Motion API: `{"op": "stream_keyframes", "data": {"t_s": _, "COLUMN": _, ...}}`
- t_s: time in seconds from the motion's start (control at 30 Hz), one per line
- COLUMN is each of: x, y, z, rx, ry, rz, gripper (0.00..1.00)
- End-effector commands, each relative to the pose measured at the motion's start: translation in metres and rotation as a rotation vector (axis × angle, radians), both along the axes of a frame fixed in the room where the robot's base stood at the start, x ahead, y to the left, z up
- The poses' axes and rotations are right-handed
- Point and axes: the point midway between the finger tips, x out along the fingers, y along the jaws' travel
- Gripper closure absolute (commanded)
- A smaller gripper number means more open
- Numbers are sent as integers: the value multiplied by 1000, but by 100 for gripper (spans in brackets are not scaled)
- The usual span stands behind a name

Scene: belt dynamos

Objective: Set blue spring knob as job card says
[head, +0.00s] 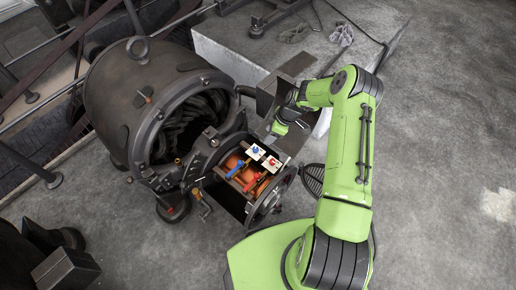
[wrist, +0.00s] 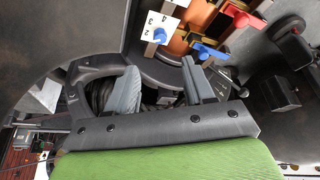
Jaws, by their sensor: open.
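The blue spring knob (head: 256,149) sits on a small white plate in the open box of the dynamo. In the wrist view the blue knob (wrist: 162,35) is on its white numbered plate (wrist: 150,27), where 2, 3 and 4 can be read. Which mark the knob points to is too small to tell. My gripper (wrist: 160,66) is open and empty, with the knob ahead of the gap between its fingers and apart from them. In the head view the fingers are hard to make out beside the box. I cannot make out a job card.
A red knob (head: 272,162) on a second white plate is beside the blue one. A blue lever (wrist: 207,52) and a red lever (wrist: 240,15) stand near the copper coils (wrist: 203,20). The big dark dynamo (head: 130,90) fills the left. Floor at right is clear.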

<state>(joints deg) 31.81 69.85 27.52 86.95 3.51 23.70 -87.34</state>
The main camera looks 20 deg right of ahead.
Motion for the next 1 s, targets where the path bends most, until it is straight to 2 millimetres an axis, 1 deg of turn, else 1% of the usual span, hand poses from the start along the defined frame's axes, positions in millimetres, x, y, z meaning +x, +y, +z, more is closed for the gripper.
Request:
{"op": "stream_keyframes", "data": {"t_s": 0.03, "x": 2, "y": 6, "z": -17, "rx": 3, "ry": 1, "rz": 0, "gripper": 47}}
{"op": "stream_keyframes", "data": {"t_s": 0.2, "x": 9, "y": 21, "z": -57, "rx": 3, "ry": 2, "rz": 0, "gripper": 47}}
{"op": "stream_keyframes", "data": {"t_s": 0.3, "x": 13, "y": 29, "z": -80, "rx": 2, "ry": 2, "rz": -1, "gripper": 47}}
{"op": "stream_keyframes", "data": {"t_s": 0.43, "x": 18, "y": 37, "z": -102, "rx": 1, "ry": 2, "rz": -1, "gripper": 47}}
{"op": "stream_keyframes", "data": {"t_s": 0.5, "x": 19, "y": 40, "z": -109, "rx": 1, "ry": 2, "rz": -1, "gripper": 47}}
{"op": "stream_keyframes", "data": {"t_s": 0.6, "x": 20, "y": 42, "z": -113, "rx": -1, "ry": 1, "rz": -2, "gripper": 47}}
{"op": "stream_keyframes", "data": {"t_s": 0.83, "x": 20, "y": 42, "z": -113, "rx": -1, "ry": 1, "rz": -1, "gripper": 47}}
{"op": "stream_keyframes", "data": {"t_s": 1.0, "x": 20, "y": 42, "z": -112, "rx": -1, "ry": 1, "rz": -1, "gripper": 74}}
